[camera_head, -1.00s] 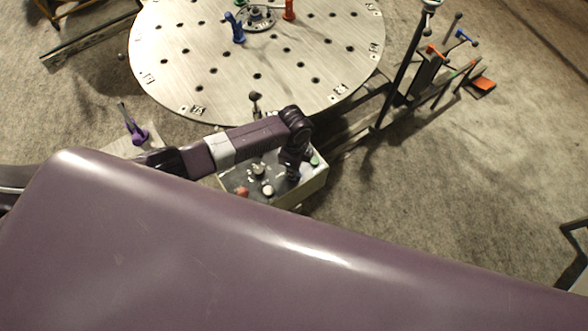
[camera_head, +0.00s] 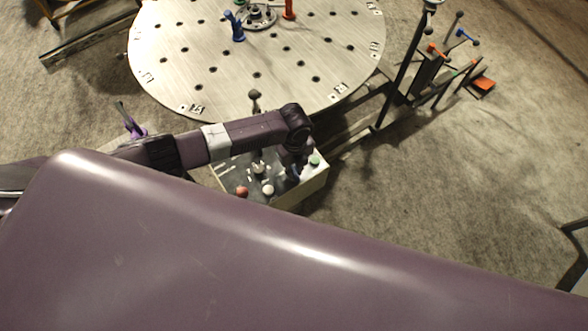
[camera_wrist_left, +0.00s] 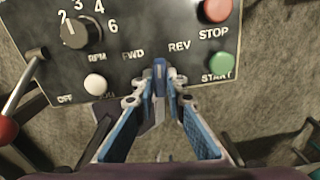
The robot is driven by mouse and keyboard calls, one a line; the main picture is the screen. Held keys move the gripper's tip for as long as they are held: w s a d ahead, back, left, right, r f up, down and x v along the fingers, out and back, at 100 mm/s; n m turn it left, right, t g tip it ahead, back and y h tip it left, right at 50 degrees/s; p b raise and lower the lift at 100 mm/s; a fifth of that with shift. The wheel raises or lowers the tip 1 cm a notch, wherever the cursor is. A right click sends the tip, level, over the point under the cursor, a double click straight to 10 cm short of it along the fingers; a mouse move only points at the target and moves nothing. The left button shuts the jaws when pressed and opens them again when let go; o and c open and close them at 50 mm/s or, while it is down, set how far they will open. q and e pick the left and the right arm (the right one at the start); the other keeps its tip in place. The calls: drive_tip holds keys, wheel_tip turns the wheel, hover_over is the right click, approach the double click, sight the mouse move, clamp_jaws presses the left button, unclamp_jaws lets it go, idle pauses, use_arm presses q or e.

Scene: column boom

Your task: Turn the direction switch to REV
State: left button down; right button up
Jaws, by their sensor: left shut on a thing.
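The control box (camera_head: 222,176) stands below the round table in the head view. In the left wrist view its dark panel (camera_wrist_left: 205,75) carries the labels FWD and REV. The fingers hide the switch's base. In the head view my left gripper (camera_head: 292,172) reaches down over the box's right part. My right gripper is in neither view.
Beside the switch are the RPM knob (camera_wrist_left: 80,33), a white button (camera_wrist_left: 95,84), the red STOP button (camera_wrist_left: 214,10) and the green START button (camera_wrist_left: 222,63). A red-ball lever (camera_wrist_left: 20,95) is at left. The round table (camera_head: 290,75) stands behind, a rack (camera_head: 430,70) at right.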

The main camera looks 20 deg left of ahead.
use_arm(q)
drive_tip(key=m+b, duration=0.1)
drive_tip(key=m, duration=0.4)
drive_tip(key=shift+w+m, duration=0.1)
drive_tip(key=shift+m, duration=0.2)
drive_tip(key=shift+r, duration=0.1)
idle(0.3)
drive_tip(key=c, duration=2)
unclamp_jaws()
drive_tip(key=shift+o, duration=0.2)
wheel_tip(320, 180, up, 12)
